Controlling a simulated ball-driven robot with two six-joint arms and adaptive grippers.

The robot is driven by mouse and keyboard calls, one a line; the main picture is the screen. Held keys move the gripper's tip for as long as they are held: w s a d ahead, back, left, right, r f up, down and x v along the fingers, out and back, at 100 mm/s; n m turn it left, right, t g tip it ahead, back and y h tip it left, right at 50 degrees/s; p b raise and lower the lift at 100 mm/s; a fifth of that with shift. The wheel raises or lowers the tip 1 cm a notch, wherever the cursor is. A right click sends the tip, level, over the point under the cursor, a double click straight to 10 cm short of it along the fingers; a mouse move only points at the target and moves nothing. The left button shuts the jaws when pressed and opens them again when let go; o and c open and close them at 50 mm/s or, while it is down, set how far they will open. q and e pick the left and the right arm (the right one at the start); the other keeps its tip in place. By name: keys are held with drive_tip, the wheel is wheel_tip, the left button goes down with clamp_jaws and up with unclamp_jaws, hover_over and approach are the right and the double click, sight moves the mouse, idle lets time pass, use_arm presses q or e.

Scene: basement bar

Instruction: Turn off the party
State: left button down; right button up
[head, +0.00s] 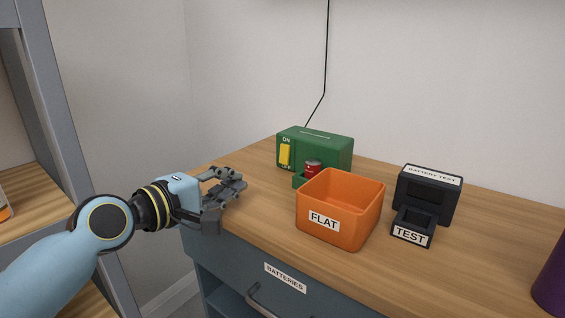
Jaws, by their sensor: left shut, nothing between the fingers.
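A green box (330,151) stands at the back of the wooden counter, with a black cord running up the wall behind it. A yellow switch (285,154) sits on its front left, with ON marked above it. The marking below the switch is hard to read. A red cylinder (313,167) shows at the box's lower front, partly hidden by the orange bin. My left gripper (236,188) is shut and empty over the counter's left edge, left of and nearer than the green box, not touching it. My right gripper is not in view.
An orange bin (340,226) labelled FLAT stands in front of the green box. A black tester (427,195) labelled BATTERY TEST stands right of it. A BATTERIES drawer (330,290) is below. Grey shelving (75,120) stands left. A purple object (550,285) is at the right edge.

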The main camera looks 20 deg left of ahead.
sight(284, 162)
use_arm(q)
drive_tip(key=shift+s, duration=0.1)
drive_tip(key=shift+w+d, duration=0.15)
drive_tip(key=shift+w, duration=0.3)
drive_tip(key=b+x, duration=0.2)
drive_tip(key=x, duration=1)
drive_tip(key=shift+f, duration=0.1)
drive_tip(key=shift+w+d, duration=0.2)
drive_tip(key=shift+w, duration=0.3)
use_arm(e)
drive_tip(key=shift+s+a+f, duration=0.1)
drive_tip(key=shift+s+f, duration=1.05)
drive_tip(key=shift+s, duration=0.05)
